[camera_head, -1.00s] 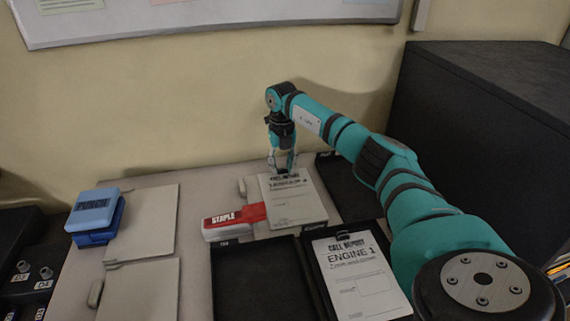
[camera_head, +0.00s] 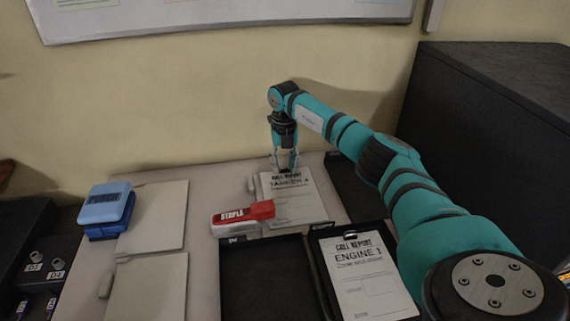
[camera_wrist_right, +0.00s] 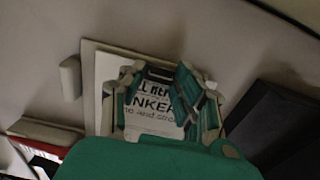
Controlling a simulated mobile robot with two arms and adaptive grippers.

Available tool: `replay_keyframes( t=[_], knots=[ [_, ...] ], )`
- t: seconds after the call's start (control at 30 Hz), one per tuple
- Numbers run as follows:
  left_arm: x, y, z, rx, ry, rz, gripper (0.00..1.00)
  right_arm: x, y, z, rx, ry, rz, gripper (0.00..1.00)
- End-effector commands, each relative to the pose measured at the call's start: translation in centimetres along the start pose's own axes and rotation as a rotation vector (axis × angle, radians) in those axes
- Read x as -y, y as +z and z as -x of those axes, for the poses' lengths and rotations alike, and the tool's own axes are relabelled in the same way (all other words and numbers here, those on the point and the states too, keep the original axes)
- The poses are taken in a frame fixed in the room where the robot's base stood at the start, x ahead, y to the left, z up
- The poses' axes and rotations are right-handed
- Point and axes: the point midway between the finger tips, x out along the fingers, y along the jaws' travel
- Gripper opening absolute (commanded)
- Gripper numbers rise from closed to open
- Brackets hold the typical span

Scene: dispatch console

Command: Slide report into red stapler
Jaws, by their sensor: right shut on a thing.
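The red stapler (camera_head: 248,212), with a white label, lies left of the report. Its right end overlaps the sheet's left edge; I cannot tell how deep the paper sits in its mouth. The stapler shows partly at the wrist view's lower left (camera_wrist_right: 45,150). My left gripper is out of view.
A black tray (camera_head: 262,238) is just in front of the stapler. Beside it another tray holds an ENGINE 1 report (camera_head: 368,280). A blue punch (camera_head: 107,207) and pale panels (camera_head: 160,215) are at left. A dark cabinet (camera_head: 490,110) stands at right.

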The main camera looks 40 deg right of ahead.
Motion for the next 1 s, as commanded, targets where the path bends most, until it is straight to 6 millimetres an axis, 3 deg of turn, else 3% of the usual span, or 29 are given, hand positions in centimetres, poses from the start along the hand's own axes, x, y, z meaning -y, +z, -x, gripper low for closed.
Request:
replay_keyframes(
  t=[1.0],
  knots=[
    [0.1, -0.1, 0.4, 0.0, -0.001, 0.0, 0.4, -1.4, 0.0, 0.0, 0.0, 0.0, 0.001, 0.0]
  ],
)
